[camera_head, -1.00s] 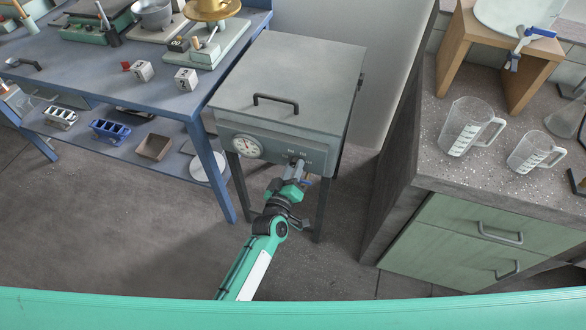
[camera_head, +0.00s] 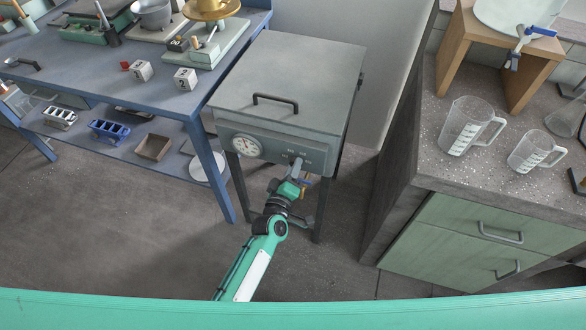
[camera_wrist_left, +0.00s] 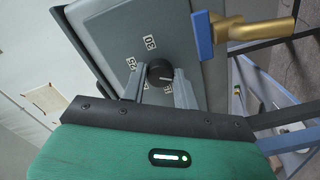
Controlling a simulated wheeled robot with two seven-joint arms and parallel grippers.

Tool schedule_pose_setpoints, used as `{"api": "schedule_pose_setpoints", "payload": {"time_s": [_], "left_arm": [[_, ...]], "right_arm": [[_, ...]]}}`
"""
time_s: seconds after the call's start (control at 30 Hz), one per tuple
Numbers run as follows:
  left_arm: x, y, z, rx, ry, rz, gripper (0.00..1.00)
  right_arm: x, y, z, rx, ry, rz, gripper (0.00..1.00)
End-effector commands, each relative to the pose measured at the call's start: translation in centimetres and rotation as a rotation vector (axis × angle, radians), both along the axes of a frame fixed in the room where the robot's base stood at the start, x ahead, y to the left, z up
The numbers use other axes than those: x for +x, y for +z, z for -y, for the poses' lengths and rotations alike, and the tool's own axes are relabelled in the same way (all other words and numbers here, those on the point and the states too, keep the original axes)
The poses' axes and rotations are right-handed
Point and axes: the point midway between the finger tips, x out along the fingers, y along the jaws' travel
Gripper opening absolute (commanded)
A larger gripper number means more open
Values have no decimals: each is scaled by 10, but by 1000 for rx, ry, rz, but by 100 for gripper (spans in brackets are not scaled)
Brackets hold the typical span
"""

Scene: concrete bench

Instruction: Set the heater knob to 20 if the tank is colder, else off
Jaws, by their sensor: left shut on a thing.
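The heater tank (camera_head: 283,75) is a grey lidded box on dark legs, with a front control panel (camera_head: 275,148). A round white dial gauge (camera_head: 246,146) is on the panel's left; its reading is too small to tell. The black heater knob (camera_wrist_left: 160,73) shows in the left wrist view, with 30 and 25 marked near it and other marks partly hidden. A pale pointer line on it faces the lower right of that picture. My left gripper (camera_head: 296,172) is at the panel's right part. Its fingers (camera_wrist_left: 159,90) are shut on the knob. My right gripper is out of view.
A brass tap (camera_wrist_left: 252,29) with a blue handle (camera_wrist_left: 203,36) is close beside my left gripper. A blue bench (camera_head: 105,75) stands left of the tank. A stone-topped counter (camera_head: 430,150) with measuring jugs (camera_head: 468,127) stands right. The floor in front is clear.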

Motion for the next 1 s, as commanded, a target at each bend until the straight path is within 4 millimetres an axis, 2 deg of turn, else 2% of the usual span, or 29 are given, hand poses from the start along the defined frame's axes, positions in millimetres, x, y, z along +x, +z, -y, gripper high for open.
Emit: {"api": "schedule_pose_setpoints", "payload": {"time_s": [0.1, 0.13, 0.2, 0.23, 0.5, 0.67, 1.0], "left_arm": [[0, -1, 0, 0, 0, -1, 7], [0, -1, 0, 0, 0, -1, 36], [0, -1, 0, 0, 0, -1, 50], [0, -1, 0, 0, 0, -1, 52], [-1, 0, 0, 1, 0, -1, 52], [-11, -1, -4, 2, 0, -2, 52], [-71, -2, -23, 2, 1, -3, 52]], "right_arm": [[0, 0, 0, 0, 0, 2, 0], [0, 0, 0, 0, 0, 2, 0], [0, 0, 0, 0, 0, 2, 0], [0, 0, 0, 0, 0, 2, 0], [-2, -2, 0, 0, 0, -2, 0], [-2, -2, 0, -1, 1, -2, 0], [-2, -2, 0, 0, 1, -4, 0]]}}
